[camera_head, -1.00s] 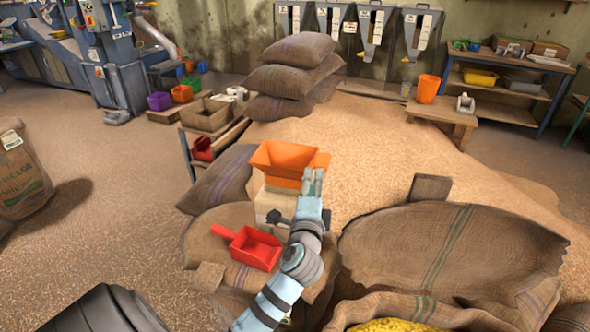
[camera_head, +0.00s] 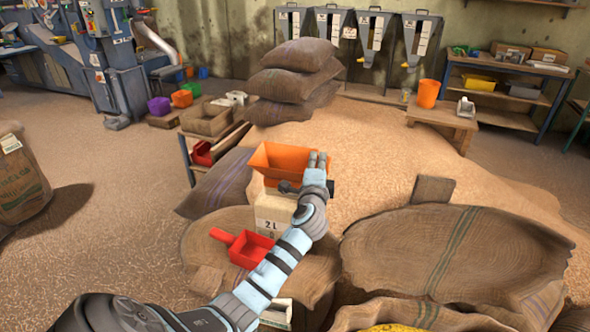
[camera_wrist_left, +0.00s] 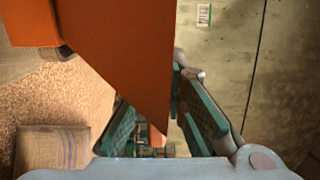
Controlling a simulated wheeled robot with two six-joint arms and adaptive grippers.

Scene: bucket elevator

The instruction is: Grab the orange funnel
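The orange funnel (camera_head: 279,158) is wide and square-topped. It sits on a pale box (camera_head: 272,213) marked "2 L" in the head view. My left gripper (camera_head: 318,161) is at the funnel's right side. In the left wrist view the funnel's orange wall (camera_wrist_left: 135,55) reaches down between the two green-padded fingers of the left gripper (camera_wrist_left: 160,115). These fingers are apart, and I see no firm grip. The left finger is partly hidden behind the orange wall. My right gripper is not in view.
A red scoop (camera_head: 250,247) lies on the sack in front of the pale box. Large sacks (camera_head: 455,255) stand at the right, and a grain heap (camera_head: 375,150) lies behind. An orange bucket (camera_head: 428,93) stands on a wooden bench (camera_head: 446,119).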

